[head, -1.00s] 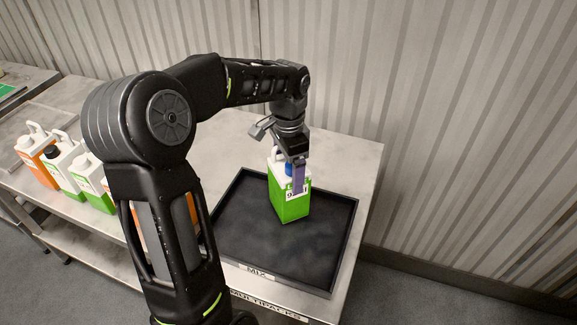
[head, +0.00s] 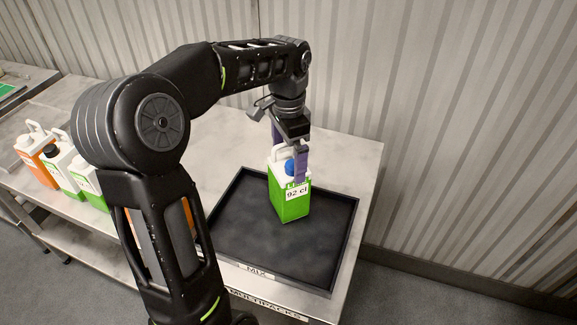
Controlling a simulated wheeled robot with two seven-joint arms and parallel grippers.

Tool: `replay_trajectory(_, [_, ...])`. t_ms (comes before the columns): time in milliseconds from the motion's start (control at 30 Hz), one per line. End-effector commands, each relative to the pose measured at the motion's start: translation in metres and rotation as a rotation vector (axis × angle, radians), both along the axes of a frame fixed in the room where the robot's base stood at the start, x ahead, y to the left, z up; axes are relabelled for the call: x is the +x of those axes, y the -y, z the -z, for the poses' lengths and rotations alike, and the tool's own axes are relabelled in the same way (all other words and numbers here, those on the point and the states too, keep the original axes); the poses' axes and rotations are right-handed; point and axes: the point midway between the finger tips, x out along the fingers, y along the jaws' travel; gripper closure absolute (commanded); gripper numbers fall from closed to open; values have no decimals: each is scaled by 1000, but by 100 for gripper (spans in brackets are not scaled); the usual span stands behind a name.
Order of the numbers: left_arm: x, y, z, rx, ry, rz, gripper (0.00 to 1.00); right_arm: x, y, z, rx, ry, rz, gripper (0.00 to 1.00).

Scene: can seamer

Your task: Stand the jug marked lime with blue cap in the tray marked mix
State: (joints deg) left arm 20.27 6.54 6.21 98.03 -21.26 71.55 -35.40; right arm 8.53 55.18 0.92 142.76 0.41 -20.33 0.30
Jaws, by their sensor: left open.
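The green and white jug with a blue cap (head: 290,203) stands upright in the black tray marked mix (head: 247,264), towards its back right part. Its label reads 92 cl, and the lettering above it is partly covered by a finger. My left gripper (head: 289,162) is open just above the jug, with its purple fingers on either side of the jug's top and handle. My right gripper is not in view.
Several other jugs (head: 62,165) in orange, green and white stand in a row on the table (head: 225,135) at the left, partly hidden by my left arm. A striped wall (head: 450,130) rises behind the table. The tray is otherwise empty.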

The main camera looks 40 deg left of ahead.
Motion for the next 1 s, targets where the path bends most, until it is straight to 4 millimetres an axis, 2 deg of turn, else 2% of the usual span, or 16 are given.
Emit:
replay_trajectory(200, [1, 0, -47, -1, 5, 1, 0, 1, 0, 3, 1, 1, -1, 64])
replay_trajectory(267, [0, 1, -64, -2, 1, 2, 0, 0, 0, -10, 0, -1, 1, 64])
replay_trajectory(333, [0, 1, -72, -1, 0, 2, 0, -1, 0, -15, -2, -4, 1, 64])
replay_trajectory(467, [0, 0, -78, -1, 0, 1, 0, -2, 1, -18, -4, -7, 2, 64])
replay_trajectory(1000, [0, 0, -77, -1, 0, 1, 0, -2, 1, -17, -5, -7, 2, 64])
